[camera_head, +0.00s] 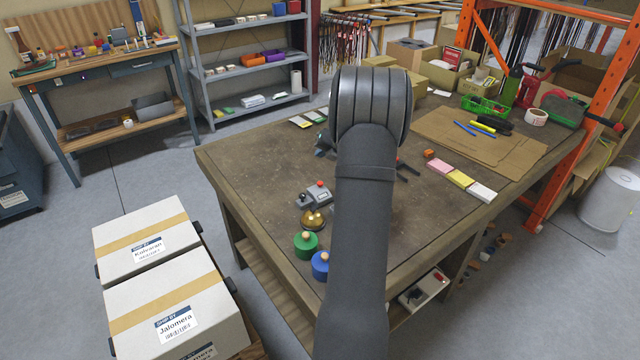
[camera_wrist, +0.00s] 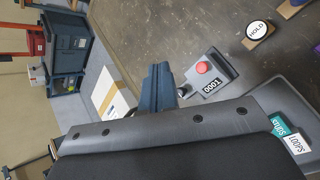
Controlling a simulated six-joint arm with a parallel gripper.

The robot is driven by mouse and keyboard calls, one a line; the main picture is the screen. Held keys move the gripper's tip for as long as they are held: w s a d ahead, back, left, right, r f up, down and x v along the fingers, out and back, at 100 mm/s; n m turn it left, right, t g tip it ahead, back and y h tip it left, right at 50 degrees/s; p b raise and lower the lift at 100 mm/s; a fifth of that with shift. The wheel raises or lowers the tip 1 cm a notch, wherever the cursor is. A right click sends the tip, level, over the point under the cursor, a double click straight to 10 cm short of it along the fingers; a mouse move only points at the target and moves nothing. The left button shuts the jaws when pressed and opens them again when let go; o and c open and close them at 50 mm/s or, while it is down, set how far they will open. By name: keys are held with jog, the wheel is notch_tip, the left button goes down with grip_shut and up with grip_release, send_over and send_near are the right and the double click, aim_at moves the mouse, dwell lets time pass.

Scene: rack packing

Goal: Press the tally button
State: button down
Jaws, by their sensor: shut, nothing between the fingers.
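The tally device (camera_head: 314,198) is a grey box near the left edge of the workbench, with a red button (camera_head: 320,184) on top. In the wrist view the tally device (camera_wrist: 221,76) shows its round red button (camera_wrist: 203,67), a black digit display and a small dark lever. My gripper (camera_wrist: 159,70) is shut and empty in the wrist view, its dark blue-grey fingers just left of the device in the picture. The button is uncovered and looks apart from the fingertips; the height gap cannot be told. In the head view my arm hides most of the gripper.
A brass bell-like piece (camera_head: 313,220), a green knobbed piece (camera_head: 306,244) and a blue one (camera_head: 320,264) stand close to the device. A HOLD stamp (camera_wrist: 257,30) and a labelled tray (camera_wrist: 262,108) show in the wrist view. Bare workbench (camera_head: 262,150) lies behind the device.

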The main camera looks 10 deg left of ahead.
jog(key=shift+f, duration=4.45)
jog(key=shift+f, duration=0.15)
jog(key=shift+f, duration=0.25)
jog(key=shift+f, duration=0.5)
jog(key=shift+r, duration=0.9)
jog(key=shift+r, duration=2.55)
